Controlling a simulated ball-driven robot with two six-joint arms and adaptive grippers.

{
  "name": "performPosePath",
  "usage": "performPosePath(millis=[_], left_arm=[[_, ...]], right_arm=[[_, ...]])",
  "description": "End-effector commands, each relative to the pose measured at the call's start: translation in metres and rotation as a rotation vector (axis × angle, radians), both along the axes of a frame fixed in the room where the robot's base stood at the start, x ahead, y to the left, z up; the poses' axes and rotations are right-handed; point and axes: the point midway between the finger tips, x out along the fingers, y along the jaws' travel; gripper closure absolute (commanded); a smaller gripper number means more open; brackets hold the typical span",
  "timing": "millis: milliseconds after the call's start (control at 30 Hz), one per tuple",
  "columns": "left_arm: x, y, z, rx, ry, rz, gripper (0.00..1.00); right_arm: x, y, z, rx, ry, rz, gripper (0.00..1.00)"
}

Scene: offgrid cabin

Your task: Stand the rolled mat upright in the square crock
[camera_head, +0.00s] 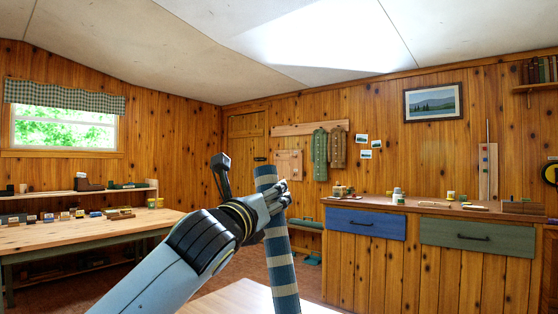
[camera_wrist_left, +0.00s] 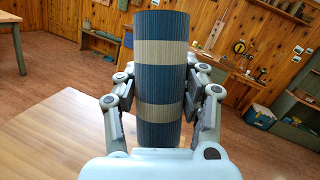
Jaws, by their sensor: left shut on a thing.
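The rolled mat (camera_head: 280,261) is a blue roll with beige bands. It stands nearly upright, tilted a little, in the middle of the head view. My left gripper (camera_head: 277,197) is shut on it near its upper part. In the left wrist view the mat (camera_wrist_left: 160,75) fills the middle, with the fingers of my left gripper (camera_wrist_left: 160,120) on both sides of it. The mat's lower end is cut off by the bottom of the head view. The square crock is not seen in either view. My right gripper is not in view.
A pale wooden tabletop (camera_head: 235,298) lies below the mat; its visible part is bare. A workbench (camera_head: 95,234) with small items stands at the left. A counter with a blue drawer (camera_head: 364,224) and a green drawer (camera_head: 477,237) runs along the right wall.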

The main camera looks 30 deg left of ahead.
Motion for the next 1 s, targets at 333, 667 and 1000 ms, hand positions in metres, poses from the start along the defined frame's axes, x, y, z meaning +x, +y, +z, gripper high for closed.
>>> performPosePath(millis=[333,667,1000], left_arm=[[0.017,0.001,0.05,0.327,-0.161,0.097,0.94],[0.017,0.0,0.029,0.335,-0.163,0.1,0.94],[0.017,0.0,0.003,0.334,-0.162,0.099,0.94]], right_arm=[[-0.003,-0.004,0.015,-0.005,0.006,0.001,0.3],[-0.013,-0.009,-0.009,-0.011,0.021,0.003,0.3],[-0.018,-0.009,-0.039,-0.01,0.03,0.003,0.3]])
